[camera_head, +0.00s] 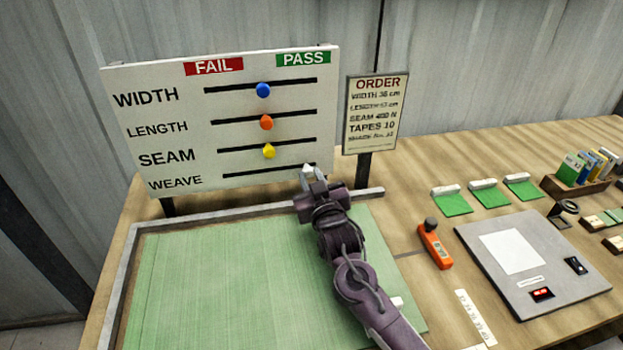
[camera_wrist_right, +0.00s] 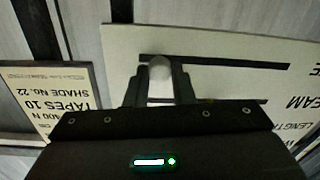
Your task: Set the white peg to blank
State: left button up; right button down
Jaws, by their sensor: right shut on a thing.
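The white board (camera_head: 120,113) has slots labelled WIDTH, LENGTH, SEAM and WEAVE, with FAIL and PASS headings. The white peg (camera_head: 307,168) is at the right, PASS end of the WEAVE slot. My right gripper (camera_head: 311,178) is shut on the white peg. The peg (camera_wrist_right: 160,69) also shows between the two fingers in the right wrist view. The blue peg (camera_head: 263,90), orange peg (camera_head: 266,122) and yellow peg (camera_head: 269,151) sit near the middle of the slots above. My left gripper is not in view.
The order sign (camera_head: 374,114) stands right of the board. A green sheet (camera_head: 230,285) lies in a framed tray below. An orange tool (camera_head: 434,245), a grey plate (camera_head: 571,297) and green swatches (camera_head: 490,197) lie on the bench at right.

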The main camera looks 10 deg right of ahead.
jog(key=a, duration=0.8)
jog(key=shift+a, duration=0.35)
jog(key=shift+d, duration=0.1)
jog(key=c, duration=1.2)
grip_release()
jog(key=s, duration=0.7)
jog(key=shift+s+d+b, duration=0.2)
jog(key=shift+s+b, duration=0.1)
jog(key=shift+s, duration=0.1)
